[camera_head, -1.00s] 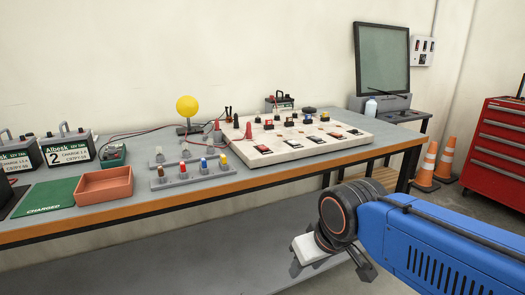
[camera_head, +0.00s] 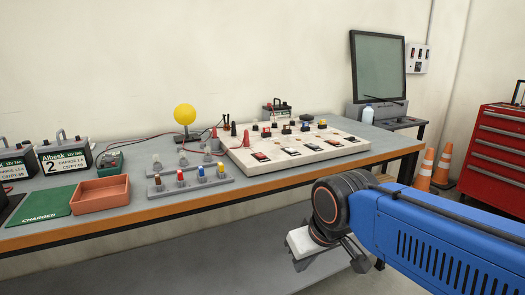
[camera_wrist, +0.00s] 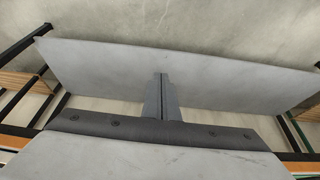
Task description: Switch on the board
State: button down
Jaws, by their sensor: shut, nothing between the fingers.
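The board (camera_head: 243,155) is a pale, low panel on the right part of the workbench. It carries a front row of several rocker switches, with a red one (camera_head: 261,156) at the left end, and dark, blue and yellow-topped knobs behind. Whether any switch is on is too small to tell. My gripper is shut and empty, its fingertips together in the wrist view (camera_wrist: 163,78). In the head view my wrist is in front of the bench, lower than the board and apart from it. The fingertips are hard to make out there.
The workbench (camera_head: 200,205) has a lower shelf (camera_head: 220,262). Left of the board are a rack of coloured plugs (camera_head: 190,185), a yellow ball lamp (camera_head: 185,114), an orange tray (camera_head: 100,192) and batteries (camera_head: 66,160). Cones (camera_head: 424,170) and a red cabinet (camera_head: 500,150) stand right.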

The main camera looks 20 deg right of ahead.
jog(key=w+d+r, duration=0.2)
jog(key=w+r, duration=1.5)
jog(key=r, duration=0.1)
notch_tip(320, 180, up, 11)
jog(key=g, duration=0.2)
send_over(263, 156)
jog(key=s, duration=0.2)
jog(key=shift+s+r, duration=0.1)
jog(key=shift+r, duration=0.05)
jog(key=x, duration=0.8)
jog(key=s+x, duration=0.1)
jog(key=x, duration=0.3)
jog(key=shift+w+f, duration=0.15)
jog(key=shift+f, duration=0.85)
jog(key=shift+f, duration=0.35)
jog(key=shift+r, duration=0.2)
